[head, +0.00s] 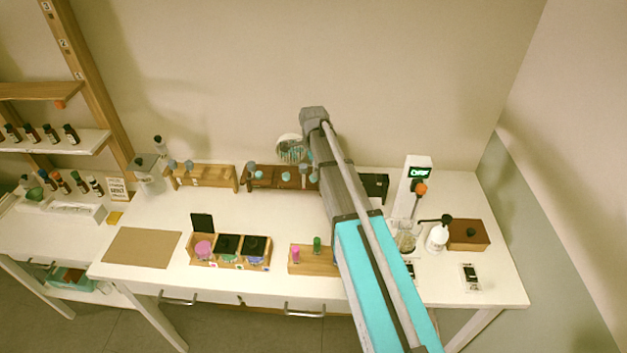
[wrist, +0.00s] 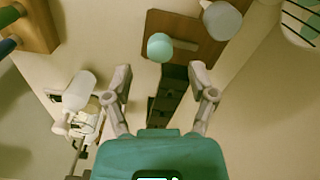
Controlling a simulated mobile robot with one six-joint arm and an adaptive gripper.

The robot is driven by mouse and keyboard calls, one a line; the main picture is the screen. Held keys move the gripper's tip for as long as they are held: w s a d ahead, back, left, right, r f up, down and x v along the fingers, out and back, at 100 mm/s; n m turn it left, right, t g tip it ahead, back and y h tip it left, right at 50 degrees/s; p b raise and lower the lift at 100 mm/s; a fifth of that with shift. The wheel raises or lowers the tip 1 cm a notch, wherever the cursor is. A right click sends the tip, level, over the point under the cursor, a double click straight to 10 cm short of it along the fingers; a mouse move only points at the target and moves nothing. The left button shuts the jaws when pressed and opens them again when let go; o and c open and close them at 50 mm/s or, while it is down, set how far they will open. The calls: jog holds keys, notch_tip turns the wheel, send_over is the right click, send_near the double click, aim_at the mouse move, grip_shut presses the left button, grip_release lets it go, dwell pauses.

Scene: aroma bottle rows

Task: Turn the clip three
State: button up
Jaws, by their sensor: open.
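I cannot make out for certain which part is clip three. A dark wooden rack (head: 283,184) at the back of the table carries several rounded teal and grey knobs, one a teal knob (head: 258,175). In the wrist view, a teal knob (wrist: 160,47) and a grey knob (wrist: 222,20) stand out over a brown board (wrist: 187,34). My gripper (wrist: 160,73) is open, its fingers spread, with nothing held between them. The teal knob appears beyond the gap between the fingertips, apart from them. In the head view my arm hides the fingers and part of the rack.
A lighter rack (head: 206,177) stands left of the dark one. In front are a tray of pots (head: 228,265) and a small wooden block (head: 313,262). Right are a white display stand (head: 414,170), a white bottle (head: 437,237) and a brown box (head: 469,235).

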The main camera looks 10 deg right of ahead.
jog(key=shift+f+b, duration=1.5)
jog(key=shift+f, duration=0.35)
grip_shut()
